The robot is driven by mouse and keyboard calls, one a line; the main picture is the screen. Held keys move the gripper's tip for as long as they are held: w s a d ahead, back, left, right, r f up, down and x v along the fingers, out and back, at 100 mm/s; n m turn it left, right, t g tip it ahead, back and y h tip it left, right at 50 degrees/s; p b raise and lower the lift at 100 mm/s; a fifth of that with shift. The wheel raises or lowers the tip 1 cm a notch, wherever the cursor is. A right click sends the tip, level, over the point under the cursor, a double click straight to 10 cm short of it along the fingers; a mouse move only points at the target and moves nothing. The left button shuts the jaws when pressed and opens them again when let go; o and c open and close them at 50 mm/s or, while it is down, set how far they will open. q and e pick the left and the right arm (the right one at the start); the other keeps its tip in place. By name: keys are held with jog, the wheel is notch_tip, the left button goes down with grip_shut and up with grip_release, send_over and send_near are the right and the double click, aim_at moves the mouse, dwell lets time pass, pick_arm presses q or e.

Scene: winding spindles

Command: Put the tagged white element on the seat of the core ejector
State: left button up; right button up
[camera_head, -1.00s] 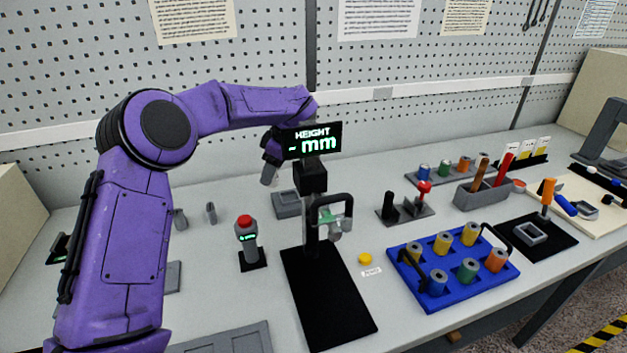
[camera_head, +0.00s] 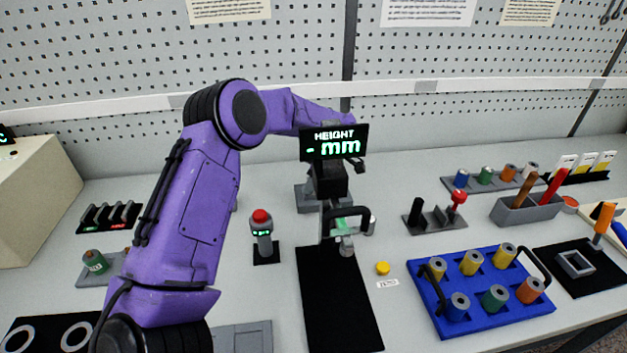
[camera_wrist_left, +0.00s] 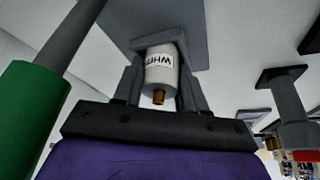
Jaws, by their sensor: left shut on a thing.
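The tagged white element (camera_wrist_left: 161,72) is a small white cylinder with a brown core end, seen in the left wrist view. Its label, upside down there, begins "WHIT". My left gripper (camera_wrist_left: 160,60) is shut on it, one finger on each side. A dark grey surface (camera_wrist_left: 150,22) lies just beyond the fingertips; I cannot tell whether the element touches it. In the head view, my left gripper is mostly hidden behind the height display (camera_head: 335,143). I cannot tell for certain which device is the core ejector. My right gripper is out of view.
The height gauge's black base (camera_head: 338,300) stands in front of the arm. A red-topped device (camera_head: 262,235) is left of it and a grey block (camera_head: 306,199) behind. A blue tray (camera_head: 425,300) of spools lies right. A green cylinder (camera_wrist_left: 35,105) is close in the wrist view.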

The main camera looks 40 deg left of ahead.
pick_arm(q)
jog(key=shift+s+r, duration=0.1)
jog(key=o, duration=1.1)
jog(key=b+v, duration=0.1)
jog(key=v, duration=1.1)
jog(key=shift+b, duration=0.35)
